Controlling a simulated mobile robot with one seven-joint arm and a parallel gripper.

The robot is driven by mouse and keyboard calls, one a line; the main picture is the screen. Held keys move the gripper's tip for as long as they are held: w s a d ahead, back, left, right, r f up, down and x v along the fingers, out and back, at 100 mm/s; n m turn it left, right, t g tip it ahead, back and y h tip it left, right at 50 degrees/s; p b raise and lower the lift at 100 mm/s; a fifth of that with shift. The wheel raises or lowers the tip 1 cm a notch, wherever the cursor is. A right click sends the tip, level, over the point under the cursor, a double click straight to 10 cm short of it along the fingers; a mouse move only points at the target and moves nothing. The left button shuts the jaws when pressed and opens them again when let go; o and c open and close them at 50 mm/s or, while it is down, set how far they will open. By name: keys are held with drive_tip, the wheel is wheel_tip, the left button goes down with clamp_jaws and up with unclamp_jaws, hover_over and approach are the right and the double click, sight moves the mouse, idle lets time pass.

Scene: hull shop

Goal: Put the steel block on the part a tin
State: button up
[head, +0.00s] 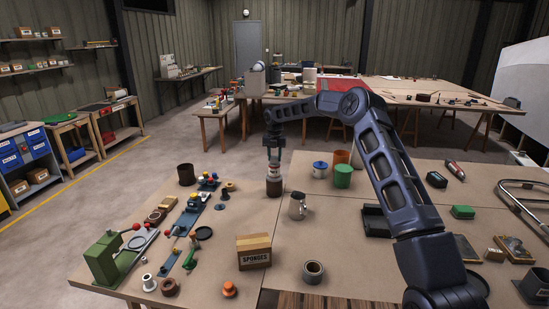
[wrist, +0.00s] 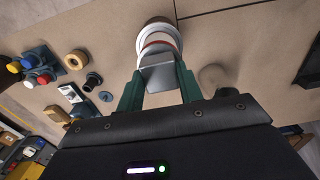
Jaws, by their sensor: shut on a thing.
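The steel block (wrist: 158,74) is a grey, flat-faced piece between the two green fingers of my gripper (wrist: 158,88) in the wrist view. My gripper is shut on it. Just beyond the block is a round white tin (wrist: 143,47) with a red band, partly hidden by the block. In the head view my gripper (head: 273,150) points straight down over a standing column, white and red on top and dark brown below (head: 274,187); this seems to be the part a tin. Whether the block touches the tin, I cannot tell.
A metal jug (head: 297,207) stands close to the right of the tin. A brown pot (head: 186,174) stands to the left, a green can (head: 343,176) and a blue-lidded tin (head: 320,169) to the right. A sponges box (head: 254,254) is nearer. Bare tabletop lies between.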

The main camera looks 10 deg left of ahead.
drive_tip(key=shift+f, duration=0.15)
drive_tip(key=o, duration=1.2)
